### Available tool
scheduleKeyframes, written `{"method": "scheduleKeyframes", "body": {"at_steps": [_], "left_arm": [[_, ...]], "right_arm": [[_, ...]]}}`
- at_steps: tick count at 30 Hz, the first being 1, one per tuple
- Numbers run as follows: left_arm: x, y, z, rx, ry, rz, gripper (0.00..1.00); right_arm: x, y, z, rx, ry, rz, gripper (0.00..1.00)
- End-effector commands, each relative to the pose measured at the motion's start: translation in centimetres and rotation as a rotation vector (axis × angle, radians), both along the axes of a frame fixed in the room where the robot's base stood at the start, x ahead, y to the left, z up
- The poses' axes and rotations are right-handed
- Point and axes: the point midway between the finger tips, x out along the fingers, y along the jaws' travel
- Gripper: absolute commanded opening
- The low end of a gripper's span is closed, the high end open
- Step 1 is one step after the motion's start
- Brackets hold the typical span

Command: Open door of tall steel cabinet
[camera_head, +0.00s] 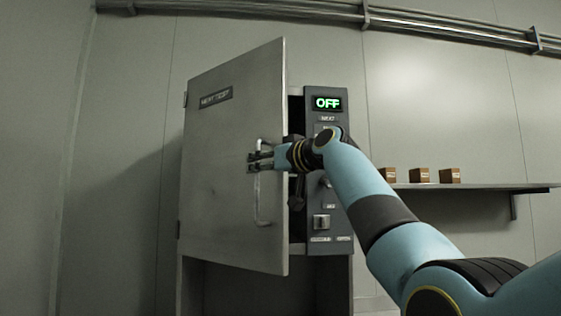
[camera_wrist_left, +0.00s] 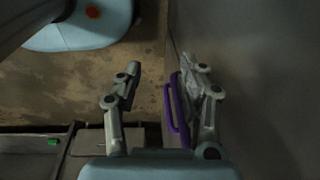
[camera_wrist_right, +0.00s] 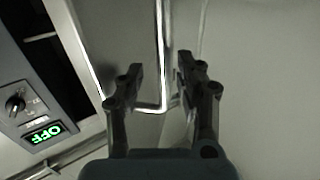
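The tall steel cabinet's grey door (camera_head: 220,130) stands ajar, hinged at its left side. Its free right edge is swung out, with a dark gap beside the control panel (camera_head: 325,175). A vertical bar handle (camera_head: 262,205) sits near that edge. My right gripper (camera_head: 258,160) is at the handle's upper part. In the right wrist view the handle (camera_wrist_right: 163,45) passes between the open fingertips (camera_wrist_right: 158,68), with space beside it. My left gripper (camera_wrist_left: 160,75) is outside the head view, and its fingers are apart. A purple loop (camera_wrist_left: 175,110) lies by its right finger; I cannot tell whether they touch.
The panel's green display (camera_head: 327,103) reads OFF; a black knob (camera_wrist_right: 15,103) shows in the right wrist view. A wall shelf (camera_head: 480,186) with three small brown boxes (camera_head: 420,175) is at the right. Pipes (camera_head: 300,12) run along the wall above. Left of the cabinet looks clear.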

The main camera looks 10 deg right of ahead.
Motion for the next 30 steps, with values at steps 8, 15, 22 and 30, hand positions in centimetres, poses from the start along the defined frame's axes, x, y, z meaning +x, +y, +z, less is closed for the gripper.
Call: {"method": "scheduleKeyframes", "body": {"at_steps": [8,15,22,30], "left_arm": [[0.1,-0.1,0.0,-0.001,-0.001,0.0,0.4],[0.1,-0.2,0.0,-0.002,-0.002,0.001,0.4],[0.2,-0.2,0.0,-0.002,-0.002,0.0,0.4],[0.2,-0.2,0.0,-0.002,-0.002,0.0,0.4]], "right_arm": [[-4.8,-3.0,0.0,-0.002,-0.002,-0.001,0.36],[-8.0,-4.9,0.1,-0.002,-0.002,-0.001,0.36],[-8.7,-5.3,0.0,-0.001,-0.001,0.0,0.36],[-8.7,-5.3,0.1,-0.001,-0.001,0.001,0.21]]}}
